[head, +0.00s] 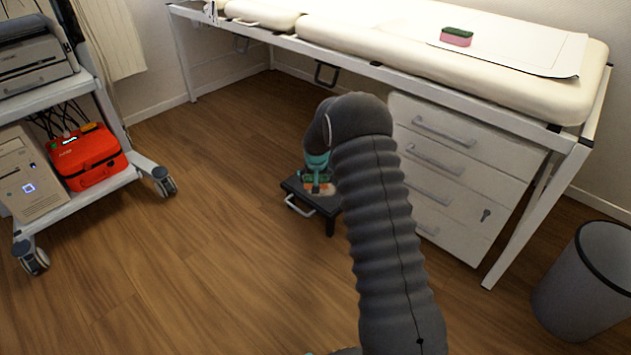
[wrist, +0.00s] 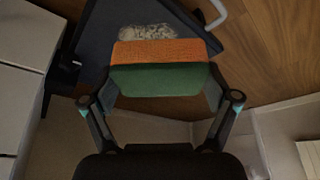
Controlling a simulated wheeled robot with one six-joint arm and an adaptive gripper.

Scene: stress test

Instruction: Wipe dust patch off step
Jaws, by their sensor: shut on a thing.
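The black step (head: 328,205) stands on the wooden floor beside the drawer unit, with a light handle on its near side. It also shows in the wrist view (wrist: 88,45). My gripper (head: 318,178) is over the step, partly hidden by my arm. In the wrist view my gripper (wrist: 161,78) is shut on an orange and green sponge (wrist: 158,52), one finger at each end. The pale grey, speckled dust patch (wrist: 146,31) lies on the step just beyond the sponge's orange side. The sponge may cover part of it. I cannot tell whether the sponge touches the step.
A pink and green sponge (head: 456,39) lies on the paper on the couch (head: 540,88). White drawers (head: 445,180) stand close right of the step. A grey bin (head: 585,285) is at right; a trolley (head: 75,195) with a red case (head: 90,158) is at left. Floor left of the step is clear.

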